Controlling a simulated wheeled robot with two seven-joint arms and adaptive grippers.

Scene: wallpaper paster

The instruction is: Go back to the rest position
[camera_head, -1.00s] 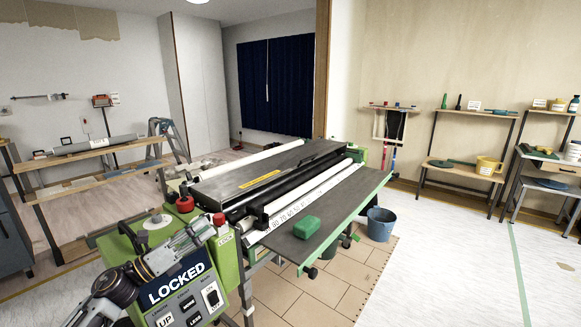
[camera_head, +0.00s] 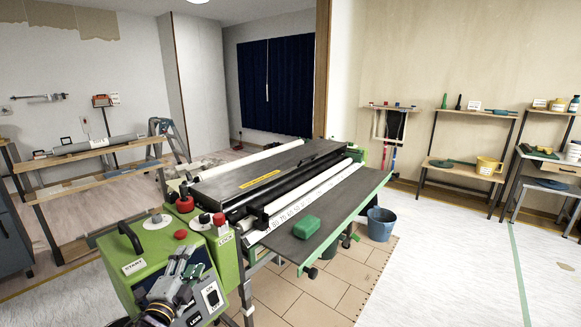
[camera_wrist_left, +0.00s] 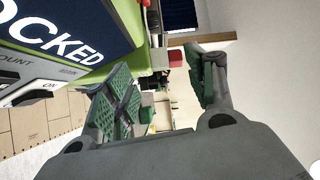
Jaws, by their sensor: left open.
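My left gripper (camera_head: 183,262) is in front of the green control box (camera_head: 147,258) of the pasting machine (camera_head: 268,180), low in the head view. It covers much of the panel. In the left wrist view my left gripper (camera_wrist_left: 165,85) has its two fingers spread, with nothing between them. The dark panel with the "LOCKED" lettering (camera_wrist_left: 70,35) is at the upper left of that view, beside the left finger. My right gripper is not in view.
A green block (camera_head: 306,226) lies on the machine's dark side table (camera_head: 330,215). A blue bucket (camera_head: 380,224) stands on the floor to the right. Shelves with paint things (camera_head: 460,175) are along the right wall. The floor at the right (camera_head: 450,265) is clear.

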